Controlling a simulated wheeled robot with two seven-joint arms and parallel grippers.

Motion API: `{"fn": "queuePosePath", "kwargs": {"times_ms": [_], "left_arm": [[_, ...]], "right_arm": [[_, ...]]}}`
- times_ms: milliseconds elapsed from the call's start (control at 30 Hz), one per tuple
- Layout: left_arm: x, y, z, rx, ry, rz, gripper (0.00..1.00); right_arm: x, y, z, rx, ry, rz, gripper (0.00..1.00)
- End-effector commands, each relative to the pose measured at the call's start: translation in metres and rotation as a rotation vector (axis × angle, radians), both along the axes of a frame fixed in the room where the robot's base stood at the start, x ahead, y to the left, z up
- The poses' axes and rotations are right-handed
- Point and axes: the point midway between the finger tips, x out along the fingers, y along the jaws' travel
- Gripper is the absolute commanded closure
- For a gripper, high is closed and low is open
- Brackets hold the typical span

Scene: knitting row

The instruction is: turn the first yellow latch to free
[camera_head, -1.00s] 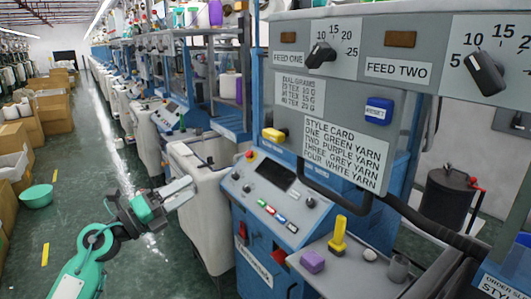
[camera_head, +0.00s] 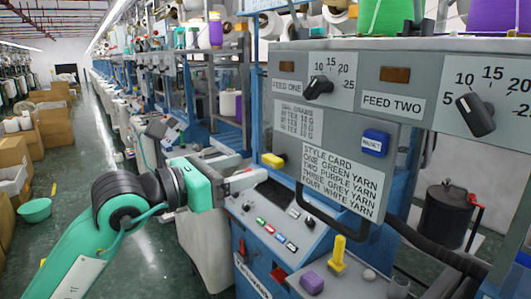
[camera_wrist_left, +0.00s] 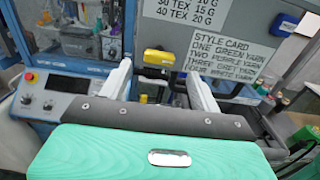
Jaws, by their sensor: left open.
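The yellow latch (camera_head: 273,160) is a small block at the lower left edge of the grey style-card panel (camera_head: 290,180). It lies flat, its long side roughly level. In the left wrist view the latch (camera_wrist_left: 166,63) shows between and beyond my two pale fingers. My left gripper (camera_head: 254,174) is open and empty, just left of the latch in the head view. I see no contact between the fingers and the latch. My right gripper is in neither view.
A black bar handle (camera_head: 335,232) sticks out below the panel. Under it is a blue control console (camera_head: 265,240) with coloured buttons. Two dials and a blue magnet (camera_head: 375,143) are on the grey front.

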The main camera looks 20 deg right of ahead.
Motion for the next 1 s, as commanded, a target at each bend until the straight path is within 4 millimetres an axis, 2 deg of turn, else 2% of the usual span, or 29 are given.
{"fn": "queuePosePath", "kwargs": {"times_ms": [100,300,700,767,933,1000], "left_arm": [[0.008,-0.023,0.004,-0.001,0.004,-0.002,0.36],[0.017,-0.046,0.002,-0.001,0.002,-0.001,0.36],[0.020,-0.053,0.000,-0.001,0.000,0.000,0.36],[0.020,-0.053,0.000,-0.001,0.001,0.000,0.46],[0.020,-0.053,0.000,-0.001,0.001,0.000,0.80],[0.020,-0.053,0.000,-0.001,0.001,0.000,0.81]], "right_arm": [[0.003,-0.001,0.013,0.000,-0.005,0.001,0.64],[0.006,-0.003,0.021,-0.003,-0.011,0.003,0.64],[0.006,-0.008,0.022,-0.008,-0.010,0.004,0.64],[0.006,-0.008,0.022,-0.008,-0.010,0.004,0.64],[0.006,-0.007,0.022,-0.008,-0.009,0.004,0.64],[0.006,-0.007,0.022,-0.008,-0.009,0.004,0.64]]}}
